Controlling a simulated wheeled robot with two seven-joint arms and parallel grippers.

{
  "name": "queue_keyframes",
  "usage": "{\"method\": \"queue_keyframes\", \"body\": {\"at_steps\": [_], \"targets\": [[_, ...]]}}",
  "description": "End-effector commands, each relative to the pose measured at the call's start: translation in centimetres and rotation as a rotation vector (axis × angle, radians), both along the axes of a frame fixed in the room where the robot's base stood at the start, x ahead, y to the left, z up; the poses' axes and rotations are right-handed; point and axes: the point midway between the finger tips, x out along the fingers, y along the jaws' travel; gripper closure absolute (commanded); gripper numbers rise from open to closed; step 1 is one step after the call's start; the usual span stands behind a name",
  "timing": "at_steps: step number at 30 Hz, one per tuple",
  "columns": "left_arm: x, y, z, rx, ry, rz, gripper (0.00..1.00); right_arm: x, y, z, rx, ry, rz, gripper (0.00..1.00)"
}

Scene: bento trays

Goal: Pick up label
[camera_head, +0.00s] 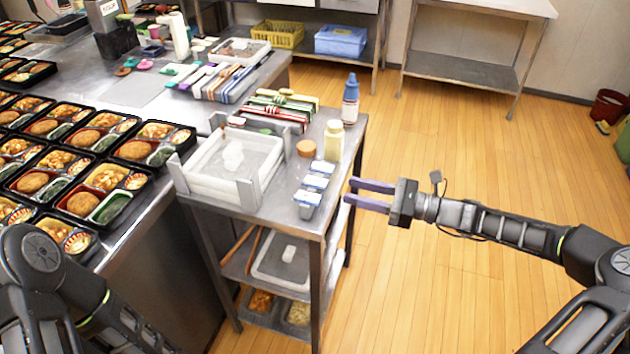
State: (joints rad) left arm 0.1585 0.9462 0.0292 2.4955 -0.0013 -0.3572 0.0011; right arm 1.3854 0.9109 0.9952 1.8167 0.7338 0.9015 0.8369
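No single piece is clearly readable as a label. Several small white-and-blue packs (316,182) stand in a short row near the right edge of the steel cart's top (283,214); I cannot tell whether they hold labels. My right gripper (348,190) has two purple fingers pointing left, parallel with a gap between them. It is open and empty, just right of the packs and by the cart's right edge. I cannot tell whether it touches anything. My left arm shows at the bottom left, but its gripper is out of the picture.
Filled bento trays (95,203) cover the left counter. The wooden floor (440,130) right of the cart is clear.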

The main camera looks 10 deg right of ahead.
Motion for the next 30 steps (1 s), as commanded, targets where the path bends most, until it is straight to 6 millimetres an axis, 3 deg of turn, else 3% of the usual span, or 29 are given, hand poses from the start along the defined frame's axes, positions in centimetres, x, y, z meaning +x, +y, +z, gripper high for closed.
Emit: {"method": "queue_keyframes", "body": {"at_steps": [10, 21, 30], "targets": [[0.0, 0.0, 0.1, 0.0, 0.0, 0.0, 0.64, 0.2, 0.3, 0.0, -0.001, -0.001, 0.001, 0.62], [0.0, 0.0, 0.8, 0.0, 0.001, 0.0, 0.64, 2.6, 4.2, 0.0, 0.001, -0.001, 0.002, 0.62], [0.0, 0.0, 0.8, 0.0, 0.001, 0.0, 0.64, 2.9, 4.5, -0.2, -0.002, 0.0, -0.001, 0.62]]}}
